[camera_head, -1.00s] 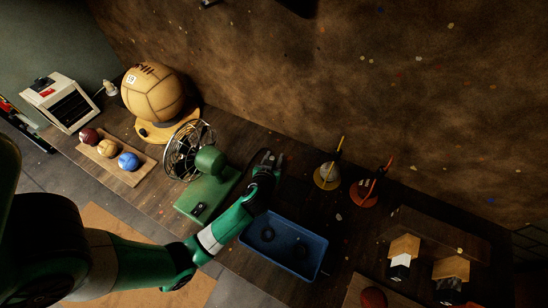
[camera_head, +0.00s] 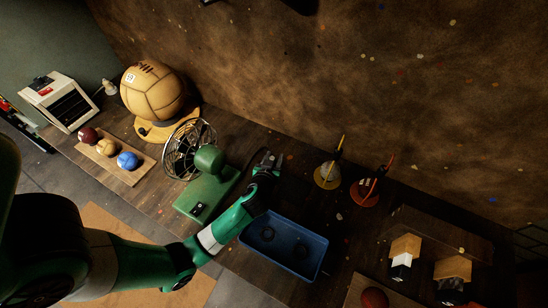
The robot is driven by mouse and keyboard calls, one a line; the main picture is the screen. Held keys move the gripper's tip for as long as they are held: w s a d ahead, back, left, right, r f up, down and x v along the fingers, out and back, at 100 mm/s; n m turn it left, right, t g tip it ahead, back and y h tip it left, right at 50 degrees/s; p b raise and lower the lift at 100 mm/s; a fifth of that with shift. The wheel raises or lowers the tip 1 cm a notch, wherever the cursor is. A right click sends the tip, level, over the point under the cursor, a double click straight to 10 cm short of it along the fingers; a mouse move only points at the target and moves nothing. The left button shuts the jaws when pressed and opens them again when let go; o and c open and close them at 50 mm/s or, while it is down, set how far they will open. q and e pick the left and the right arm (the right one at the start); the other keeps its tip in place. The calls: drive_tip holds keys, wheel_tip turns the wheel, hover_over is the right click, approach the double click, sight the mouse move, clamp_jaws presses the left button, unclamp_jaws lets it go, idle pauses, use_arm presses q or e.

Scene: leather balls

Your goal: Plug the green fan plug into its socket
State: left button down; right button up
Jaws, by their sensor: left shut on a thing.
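The green fan (camera_head: 207,178) with a wire cage (camera_head: 187,148) stands on the bench left of centre. My left arm reaches in from the left, past the front of the fan. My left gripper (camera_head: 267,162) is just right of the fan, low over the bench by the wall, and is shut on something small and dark. That thing is mostly hidden by the fingers; I cannot clearly make out the plug or its socket. My right gripper is not in view.
A blue tray (camera_head: 319,246) with dark rings lies in front of the gripper. Two cones with sticks, yellow (camera_head: 327,176) and red (camera_head: 364,192), stand to the right. A large leather ball (camera_head: 152,91) and a board of small balls (camera_head: 124,173) are at left.

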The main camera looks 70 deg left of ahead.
use_arm(q)
drive_tip(key=shift+f+b, duration=0.3)
drive_tip(key=shift+f, duration=0.05)
drive_tip(key=shift+c, duration=1.8)
unclamp_jaws()
